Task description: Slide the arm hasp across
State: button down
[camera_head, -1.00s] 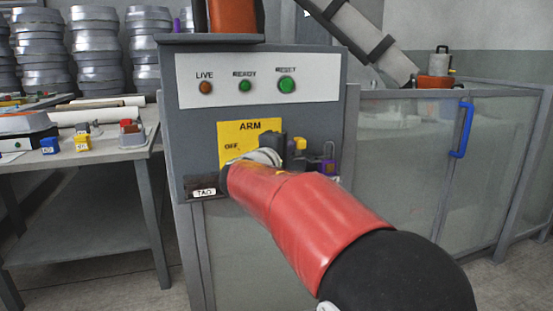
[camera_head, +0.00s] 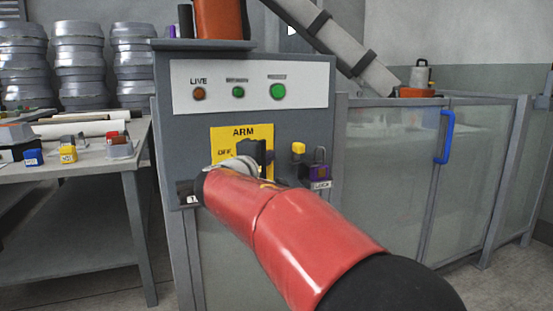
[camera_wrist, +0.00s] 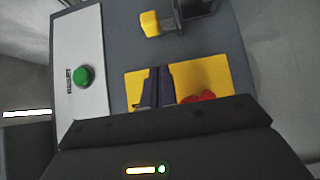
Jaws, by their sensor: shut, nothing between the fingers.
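The yellow ARM plate (camera_head: 217,137) is on the front of the grey control box, with the word OFF at its left. A dark upright hasp piece (camera_head: 256,150) stands out from the plate's right part. In the wrist view a dark ridged piece (camera_wrist: 152,88) crosses the yellow plate (camera_wrist: 215,78), and a red rounded part (camera_wrist: 198,97) shows at its lower edge. My gripper (camera_wrist: 165,122) is a dark body across the bottom of the wrist view, shut and empty, close to the plate. Its fingertips are hidden in the head view behind my red arm; contact cannot be told.
Indicator lamps and a green button (camera_head: 278,92) are above. A glazed enclosure with a blue handle (camera_head: 446,137) stands right, a cluttered bench (camera_head: 92,158) left.

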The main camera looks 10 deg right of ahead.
jog(key=v, duration=0.7)
jog(key=shift+s+b, duration=0.25)
jog(key=shift+b, duration=0.05)
jog(key=shift+r, duration=0.1)
jog(key=s+d+f+m+g+y+p, duration=0.3)
jog(key=s+d+f+m+g, duration=0.3)
jog(key=s+d+f, duration=0.65)
jog(key=s+a+f+m+g+y+p, duration=0.1)
jog(key=s+a+f+m+y, duration=0.1)
jog(key=s, duration=0.6)
jog(key=s+a+f+m+g+y+p, duration=0.1)
jog(key=s+a+f+m+g+y, duration=0.1)
jog(key=s+f+y, duration=0.3)
jog(key=s+a+f+m, duration=0.1)
jog(key=s, duration=0.3)
jog(key=shift+s+a, duration=0.2)
jog(key=shift+a, duration=0.15)
